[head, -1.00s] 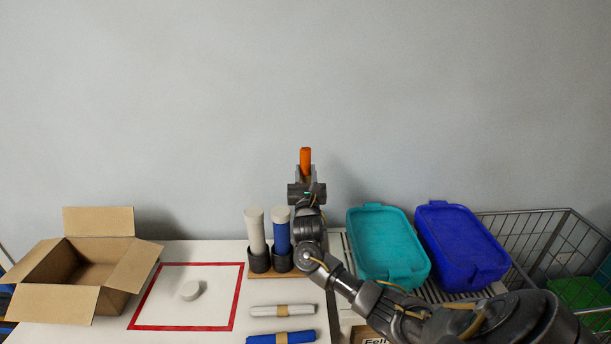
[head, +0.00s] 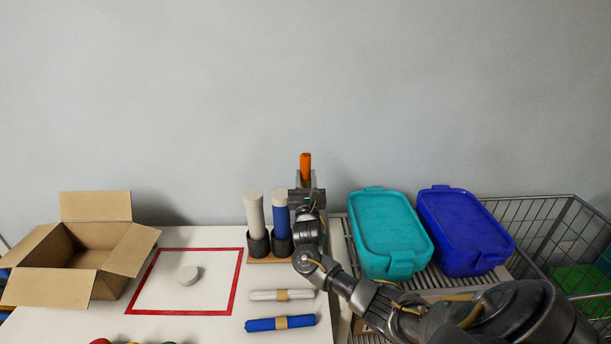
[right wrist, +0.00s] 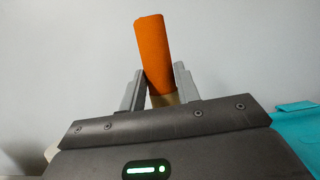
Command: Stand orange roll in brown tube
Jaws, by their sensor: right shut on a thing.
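The orange roll (head: 305,162) stands roughly upright in my right gripper (head: 305,178), held up against the grey wall. In the right wrist view the orange roll (right wrist: 155,55) leans slightly left between the two fingers of my right gripper (right wrist: 160,90), with a tan band low on it. I cannot make out a brown tube; my right arm covers the spot just right of the dark holders. Two dark holders (head: 258,244) on a wooden base (head: 266,261) hold a white roll (head: 254,210) and a blue roll (head: 280,215). My left gripper is out of view.
A white roll (head: 268,295) and a blue roll (head: 259,324) lie on the table. An open cardboard box (head: 55,287) is left. Teal (head: 390,230) and blue (head: 465,230) bins and a wire basket (head: 560,225) are right.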

